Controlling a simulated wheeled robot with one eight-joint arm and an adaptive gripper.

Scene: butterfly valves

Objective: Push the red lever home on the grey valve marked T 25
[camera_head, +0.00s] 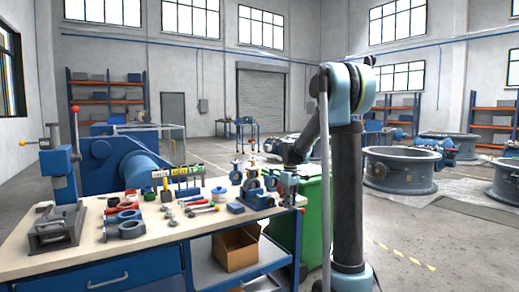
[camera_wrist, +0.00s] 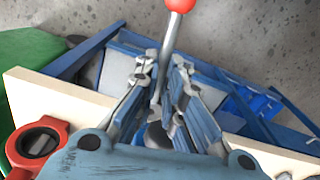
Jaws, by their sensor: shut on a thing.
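In the wrist view a lever with a steel rod and red ball knob (camera_wrist: 180,4) stands up between the fingers of my gripper (camera_wrist: 165,66). The fingers are shut on its rod, below the knob. The rod runs down to a grey rounded part (camera_wrist: 158,135), mostly hidden by my gripper. In the head view my gripper (camera_head: 287,187) is low over the right end of the workbench, and a small red knob (camera_head: 302,211) shows at the bench corner. I cannot read a T 25 mark in either view.
The workbench (camera_head: 150,240) carries several small valves (camera_head: 236,173), tools and rings, and a blue block (camera_head: 256,198) near my gripper. A green bin (camera_head: 312,215) stands right of the bench.

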